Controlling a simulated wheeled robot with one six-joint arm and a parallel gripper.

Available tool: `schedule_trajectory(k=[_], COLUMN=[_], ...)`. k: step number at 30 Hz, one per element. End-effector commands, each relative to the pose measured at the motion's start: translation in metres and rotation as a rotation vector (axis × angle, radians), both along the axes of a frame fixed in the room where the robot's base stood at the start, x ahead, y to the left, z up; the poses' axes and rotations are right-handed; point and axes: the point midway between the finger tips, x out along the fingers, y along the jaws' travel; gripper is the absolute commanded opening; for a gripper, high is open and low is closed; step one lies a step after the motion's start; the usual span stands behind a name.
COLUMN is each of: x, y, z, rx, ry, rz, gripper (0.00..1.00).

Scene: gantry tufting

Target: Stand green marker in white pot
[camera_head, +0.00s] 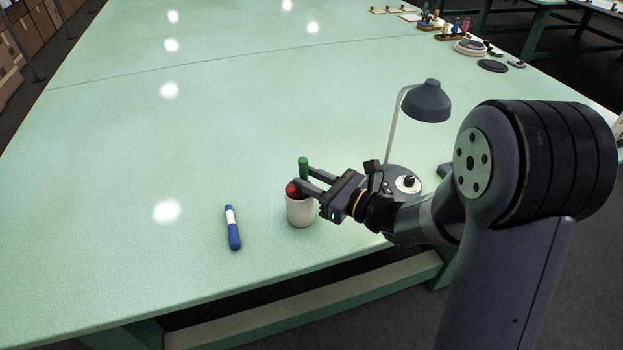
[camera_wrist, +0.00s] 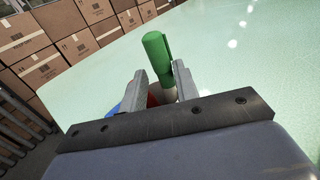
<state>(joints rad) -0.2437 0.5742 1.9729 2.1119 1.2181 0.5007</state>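The white pot (camera_head: 300,212) stands upright near the table's front edge. The green marker (camera_head: 303,168) is upright at the pot, its top above the rim; its lower end is hidden. My gripper (camera_head: 302,181) is over the pot's rim, fingers apart on either side of the green marker. In the wrist view the green marker (camera_wrist: 157,50) stands between the fingers (camera_wrist: 158,82), close to the right finger, with a gap on the left. A red object (camera_head: 292,189), apparently another marker, shows at the pot's mouth.
A blue marker (camera_head: 232,228) with a white band lies on the table left of the pot. A desk lamp (camera_head: 427,101) stands behind my arm. Several items sit at the far right of the table (camera_head: 180,130); its middle is clear. Cardboard boxes (camera_wrist: 88,10) stand beyond.

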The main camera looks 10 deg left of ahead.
Motion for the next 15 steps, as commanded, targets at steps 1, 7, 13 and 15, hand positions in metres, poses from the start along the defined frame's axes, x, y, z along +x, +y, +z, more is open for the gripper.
schedule_trajectory(k=[1, 7, 13, 15], x=[0.0000, -0.0001, -0.0004, -0.0015], y=[0.0000, 0.0000, -0.0011, -0.0048], z=[0.0000, -0.0001, -0.0002, -0.0002], rx=[0.000, 0.000, 0.000, -0.001], ry=[0.000, 0.000, 0.000, 0.000], rz=[0.000, 0.000, 0.000, -0.001], gripper=[0.34, 0.41, 0.41, 0.41])
